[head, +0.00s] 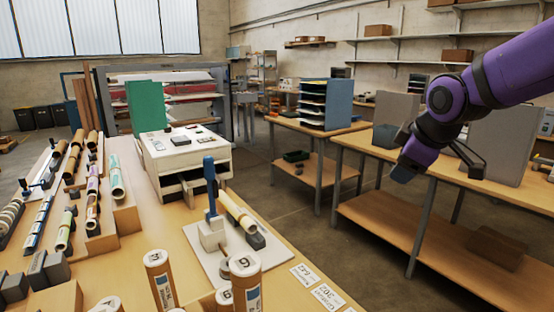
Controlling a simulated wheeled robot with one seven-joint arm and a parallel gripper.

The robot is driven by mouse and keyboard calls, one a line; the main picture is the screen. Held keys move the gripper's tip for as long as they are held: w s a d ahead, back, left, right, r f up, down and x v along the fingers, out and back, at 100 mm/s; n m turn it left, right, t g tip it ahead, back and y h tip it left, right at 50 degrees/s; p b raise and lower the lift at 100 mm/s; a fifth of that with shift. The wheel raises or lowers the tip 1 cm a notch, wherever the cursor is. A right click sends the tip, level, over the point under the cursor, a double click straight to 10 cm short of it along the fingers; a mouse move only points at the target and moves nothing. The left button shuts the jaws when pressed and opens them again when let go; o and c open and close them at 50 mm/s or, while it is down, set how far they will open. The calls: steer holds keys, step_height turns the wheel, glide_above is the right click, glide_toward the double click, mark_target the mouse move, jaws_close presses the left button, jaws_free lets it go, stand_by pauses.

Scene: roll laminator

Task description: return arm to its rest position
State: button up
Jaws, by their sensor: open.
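My purple arm reaches in from the right edge of the head view. Its end, my gripper (420,156), hangs in the air in front of the right-hand tables, pointing down and left. The gripper is open and I see nothing held in it. The exact gap between its fingers is hard to make out from this angle. A white box-shaped machine (178,152) stands on the near table, well to the left of my gripper.
The near wooden table (281,262) carries rolls on racks, a blue-handled press (211,195) and numbered tubes (245,275). A wooden table (345,142) with panels stands behind my gripper. A blue shelf unit (338,103) stands farther back. Floor between the tables is clear.

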steer(key=s+d+m+g, duration=0.1)
steer(key=s+m, duration=0.4)
steer(key=s, duration=0.6)
steer(key=s+d+r+m, duration=0.1)
steer(key=s+d+m, duration=0.2)
steer(key=s, duration=0.9)
steer(key=m, duration=0.3)
steer(key=shift+s+g+h, duration=0.25)
steer(key=shift+g+h, duration=0.15)
